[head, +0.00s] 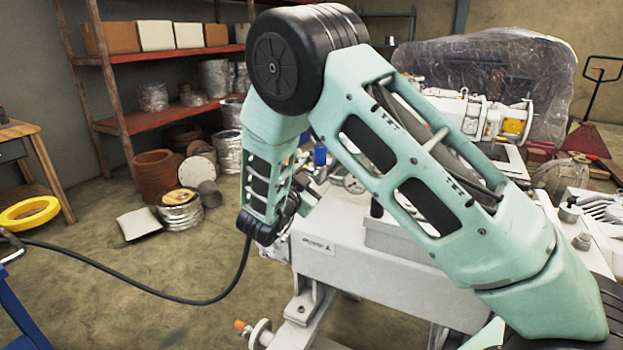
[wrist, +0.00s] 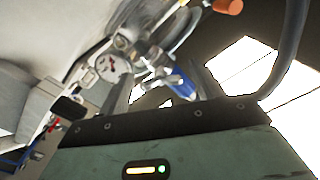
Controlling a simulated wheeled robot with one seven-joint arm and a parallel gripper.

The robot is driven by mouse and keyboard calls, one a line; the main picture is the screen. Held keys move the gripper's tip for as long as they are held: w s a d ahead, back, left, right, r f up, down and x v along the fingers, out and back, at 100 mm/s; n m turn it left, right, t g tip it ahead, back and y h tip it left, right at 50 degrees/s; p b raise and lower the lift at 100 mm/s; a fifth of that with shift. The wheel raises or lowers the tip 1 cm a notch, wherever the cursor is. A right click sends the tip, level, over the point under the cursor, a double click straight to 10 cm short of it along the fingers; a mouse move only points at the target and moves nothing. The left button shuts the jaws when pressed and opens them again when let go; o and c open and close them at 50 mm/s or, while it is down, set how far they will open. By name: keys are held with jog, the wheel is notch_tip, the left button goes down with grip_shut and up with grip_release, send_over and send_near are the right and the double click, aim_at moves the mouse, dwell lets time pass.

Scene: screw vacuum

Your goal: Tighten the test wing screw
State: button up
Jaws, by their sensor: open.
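The test wing screw cannot be made out with certainty in either view. In the wrist view, my gripper (wrist: 168,82) is open, with its grey fingers apart. A blue-handled fitting (wrist: 183,84) shows between and beyond the fingers; I cannot tell whether they touch it. A round dial gauge (wrist: 112,68) is up and left of the fingers, on metal pipework. In the head view, the gauge (head: 354,184) sits on top of the white machine (head: 330,248). My arm crosses this view and hides much of the machine; my gripper's fingers cannot be made out there.
An orange knob (wrist: 228,6) and a thick hose (wrist: 287,50) are close by in the wrist view. A red shelf (head: 165,122) stands behind.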

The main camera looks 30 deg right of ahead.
jog(key=b+v, duration=0.2)
jog(key=v, duration=1.5)
